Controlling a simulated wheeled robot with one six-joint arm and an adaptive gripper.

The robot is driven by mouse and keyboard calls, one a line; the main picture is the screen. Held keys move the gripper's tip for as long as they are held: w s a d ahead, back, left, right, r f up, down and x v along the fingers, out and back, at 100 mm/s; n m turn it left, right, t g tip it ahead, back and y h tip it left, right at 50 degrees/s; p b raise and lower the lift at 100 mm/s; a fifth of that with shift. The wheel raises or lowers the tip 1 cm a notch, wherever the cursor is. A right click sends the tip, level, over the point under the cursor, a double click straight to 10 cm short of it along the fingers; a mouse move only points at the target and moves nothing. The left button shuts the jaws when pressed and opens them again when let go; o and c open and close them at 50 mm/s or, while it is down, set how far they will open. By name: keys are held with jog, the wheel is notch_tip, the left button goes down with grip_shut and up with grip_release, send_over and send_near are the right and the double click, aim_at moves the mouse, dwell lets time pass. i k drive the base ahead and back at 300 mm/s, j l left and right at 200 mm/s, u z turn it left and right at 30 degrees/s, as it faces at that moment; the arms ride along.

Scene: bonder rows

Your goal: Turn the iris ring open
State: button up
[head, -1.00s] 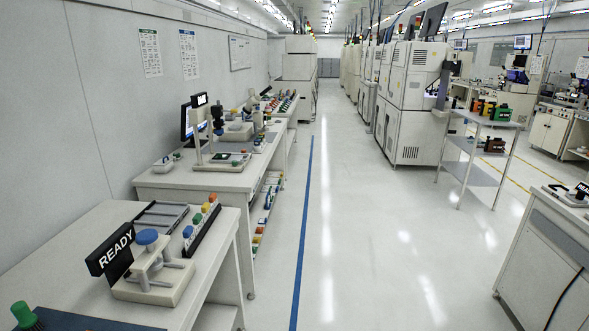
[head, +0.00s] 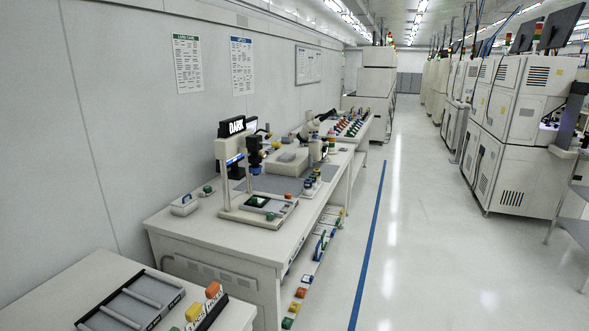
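A camera stand (head: 224,180) stands on the second bench along the left wall. A small display (head: 231,127) on top of it reads "DARK". A black lens barrel (head: 254,158) hangs from its arm, with a thin blue band low on it. Which part of the barrel is the iris ring is too small to tell. My gripper is not in view.
A nearer bench (head: 75,284) with a rack and coloured blocks is at bottom left. The aisle floor (head: 390,240) with its blue line (head: 368,247) is clear; tall machines (head: 500,130) line its right.

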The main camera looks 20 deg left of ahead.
aim_at(252, 171)
jog(key=i+l+u, duration=0.1)
jog(key=i, duration=1.65)
jog(key=i+l+u, duration=0.2)
jog(key=i, duration=0.2)
jog(key=i+u, duration=0.2)
jog(key=i, duration=0.25)
jog(key=i+l+u, duration=0.2)
jog(key=i+l, duration=0.1)
jog(key=i, duration=0.1)
